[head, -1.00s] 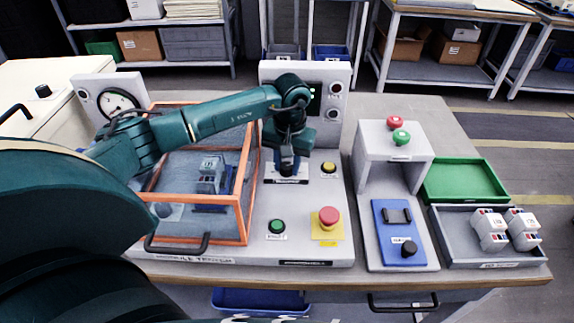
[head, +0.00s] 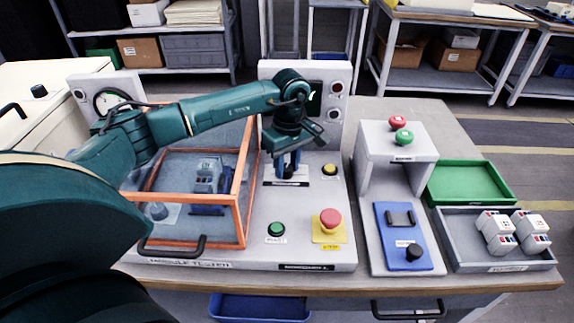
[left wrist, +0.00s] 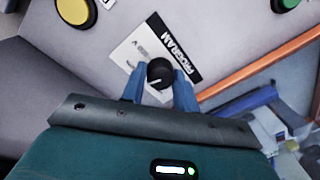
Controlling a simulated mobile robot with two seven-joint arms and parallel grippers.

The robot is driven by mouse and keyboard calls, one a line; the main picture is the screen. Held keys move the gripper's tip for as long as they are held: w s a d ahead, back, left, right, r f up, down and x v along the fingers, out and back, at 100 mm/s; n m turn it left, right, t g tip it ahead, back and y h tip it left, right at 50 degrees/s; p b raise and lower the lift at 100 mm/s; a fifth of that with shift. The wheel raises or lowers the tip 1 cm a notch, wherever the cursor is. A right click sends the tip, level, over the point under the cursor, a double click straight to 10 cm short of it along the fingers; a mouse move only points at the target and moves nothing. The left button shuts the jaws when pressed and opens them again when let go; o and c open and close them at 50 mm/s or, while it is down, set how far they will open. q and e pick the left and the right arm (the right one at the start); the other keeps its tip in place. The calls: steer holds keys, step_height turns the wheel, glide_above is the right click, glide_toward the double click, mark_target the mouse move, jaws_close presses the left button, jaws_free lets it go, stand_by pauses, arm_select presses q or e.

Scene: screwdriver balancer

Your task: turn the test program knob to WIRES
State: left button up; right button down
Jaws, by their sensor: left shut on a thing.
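The test program knob (left wrist: 160,74) is a small black knob with a pale pointer mark, set on a white plate with the word PROGRAM (left wrist: 158,50) on the grey tester panel. In the left wrist view the blue fingers of my left gripper (left wrist: 160,88) stand on both sides of it and are shut on it. In the head view my left gripper (head: 288,172) points down at the plate (head: 287,183) and hides the knob. The other position words on the plate are too small or covered to read. My right gripper is not in view.
An orange-framed clear cover (head: 243,200) stands left of the knob over a module. A yellow button (head: 329,169), a green button (head: 277,229) and a red emergency button (head: 330,217) are nearby. A display column (head: 342,140) rises behind. Trays stand at the right.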

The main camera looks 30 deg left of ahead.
mark_target(287, 165)
arm_select(q)
steer(key=n, duration=0.4)
steer(key=shift+n, duration=0.3)
steer(key=shift+a+n, duration=0.1)
steer(key=shift+n, duration=2.2)
steer(key=o, duration=1)
steer(key=r, duration=1.3)
steer(key=shift+w+a+r+b, duration=0.15)
steer(key=shift+w+b, duration=0.15)
steer(key=shift+b, duration=0.05)
